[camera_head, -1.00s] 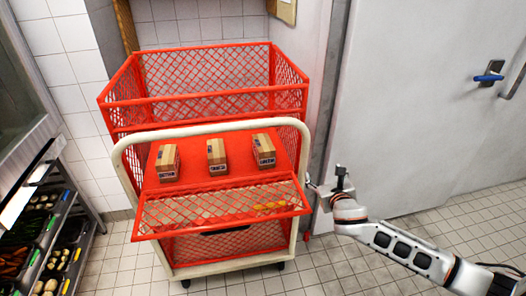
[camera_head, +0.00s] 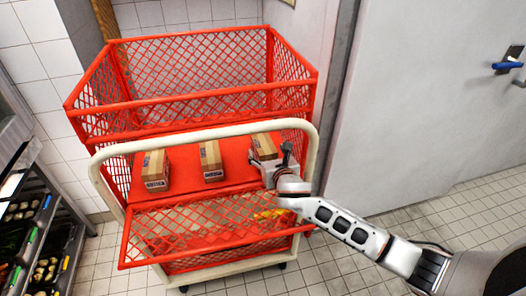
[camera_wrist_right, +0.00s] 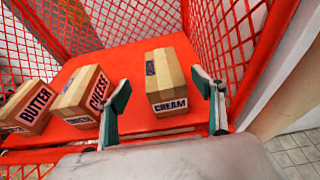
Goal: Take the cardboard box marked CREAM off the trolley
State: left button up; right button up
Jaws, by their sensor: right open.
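The cardboard box marked CREAM (camera_wrist_right: 166,78) stands on the red trolley shelf, rightmost of three boxes. In the head view the CREAM box (camera_head: 264,146) is partly covered by my right gripper (camera_head: 280,160). My left gripper is not in view.
The CHEESE box (camera_wrist_right: 84,92) and BUTTER box (camera_wrist_right: 32,105) stand left of the CREAM box. The trolley's pale handle frame (camera_head: 200,132) arches in front of the shelf. A rack (camera_head: 40,225) of vegetables stands at left, a grey door (camera_head: 430,100) at right.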

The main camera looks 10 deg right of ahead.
aim_at(265, 145)
jog(key=x, duration=0.5)
jog(key=shift+w+d+b, duration=0.2)
jog(key=shift+b, duration=0.15)
jog(key=c, duration=1.7)
jog(key=shift+r, duration=0.1)
